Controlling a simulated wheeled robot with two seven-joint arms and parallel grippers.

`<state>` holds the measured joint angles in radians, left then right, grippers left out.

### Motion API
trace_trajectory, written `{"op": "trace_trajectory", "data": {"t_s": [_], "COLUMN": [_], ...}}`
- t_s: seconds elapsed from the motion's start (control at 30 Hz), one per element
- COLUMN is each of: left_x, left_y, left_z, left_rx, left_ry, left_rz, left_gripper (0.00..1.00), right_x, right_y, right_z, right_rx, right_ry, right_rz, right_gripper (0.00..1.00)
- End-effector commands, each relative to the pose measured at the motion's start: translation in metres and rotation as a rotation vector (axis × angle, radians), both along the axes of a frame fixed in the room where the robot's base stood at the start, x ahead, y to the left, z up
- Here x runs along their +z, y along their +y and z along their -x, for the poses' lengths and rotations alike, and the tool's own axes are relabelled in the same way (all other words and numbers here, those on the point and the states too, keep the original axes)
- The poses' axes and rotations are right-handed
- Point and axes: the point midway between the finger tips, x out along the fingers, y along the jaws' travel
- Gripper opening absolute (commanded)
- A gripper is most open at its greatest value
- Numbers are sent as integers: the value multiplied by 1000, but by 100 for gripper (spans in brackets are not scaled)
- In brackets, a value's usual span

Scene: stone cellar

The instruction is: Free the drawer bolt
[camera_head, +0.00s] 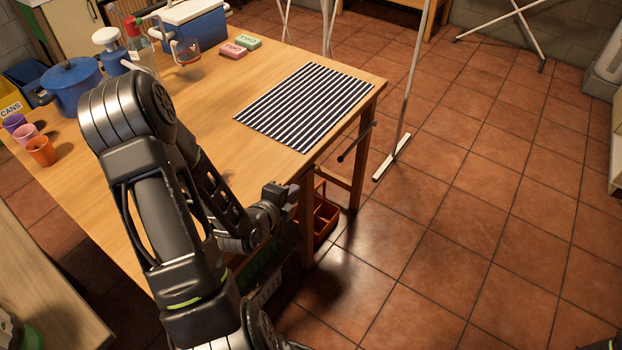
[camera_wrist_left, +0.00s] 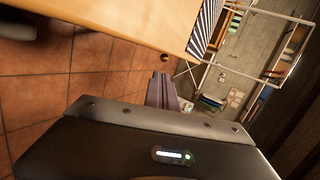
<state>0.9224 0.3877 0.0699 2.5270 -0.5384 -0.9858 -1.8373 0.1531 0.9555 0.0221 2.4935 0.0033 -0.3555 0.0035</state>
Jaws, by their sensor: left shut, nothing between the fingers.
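My left arm reaches over the near side of the wooden table (camera_head: 215,115). My left gripper (camera_head: 292,193) is at the table's near right edge, close to a table leg. In the left wrist view the gripper's fingers (camera_wrist_left: 163,88) are together with nothing between them. A dark rod with a small end (camera_head: 357,142) sticks out past the table's right side, clear of the gripper. A small round dark knob (camera_wrist_left: 165,57) shows by the table edge beyond the fingertips; I cannot tell whether it is the bolt. No drawer front can be made out. My right gripper is not in view.
A striped mat (camera_head: 306,106) lies on the table. A blue pot (camera_head: 72,84), several cups and a blue cool box (camera_head: 195,30) stand farther left. A red crate (camera_head: 325,217) sits under the table. A white stand (camera_head: 392,158) is to the right; the tiled floor beyond is open.

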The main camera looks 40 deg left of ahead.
Motion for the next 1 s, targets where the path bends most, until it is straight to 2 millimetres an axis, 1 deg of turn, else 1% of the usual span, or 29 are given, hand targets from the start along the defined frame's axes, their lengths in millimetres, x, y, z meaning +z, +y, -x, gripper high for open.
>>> {"op": "trace_trajectory", "data": {"t_s": [0.03, 0.2, 0.43, 0.53, 0.57, 0.6, 0.8, 0.9, 1.0], "left_x": [-8, -13, -17, -27, -28, -26, -45, -46, -48], "left_y": [1, 2, 2, 6, 6, 8, 15, 19, 22], "left_z": [-2, -9, -15, -34, -39, -45, -80, -96, -108], "left_rx": [0, -1, 2, 0, 0, 1, 1, 2, 1], "left_ry": [-4, -4, -3, -1, -1, 1, 2, 2, 1], "left_rz": [-4, -4, -5, -2, 0, 3, 3, 2, 1], "left_gripper": [0, 0, 0, 0, 0, 0, 0, 0, 0], "right_x": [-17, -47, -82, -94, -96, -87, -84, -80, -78], "right_y": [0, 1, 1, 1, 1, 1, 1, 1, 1], "right_z": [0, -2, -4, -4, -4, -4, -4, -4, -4], "right_rx": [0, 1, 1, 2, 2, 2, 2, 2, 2], "right_ry": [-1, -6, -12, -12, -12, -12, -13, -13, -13], "right_rz": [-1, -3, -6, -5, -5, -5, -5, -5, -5], "right_gripper": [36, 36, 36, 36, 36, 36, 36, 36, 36]}}
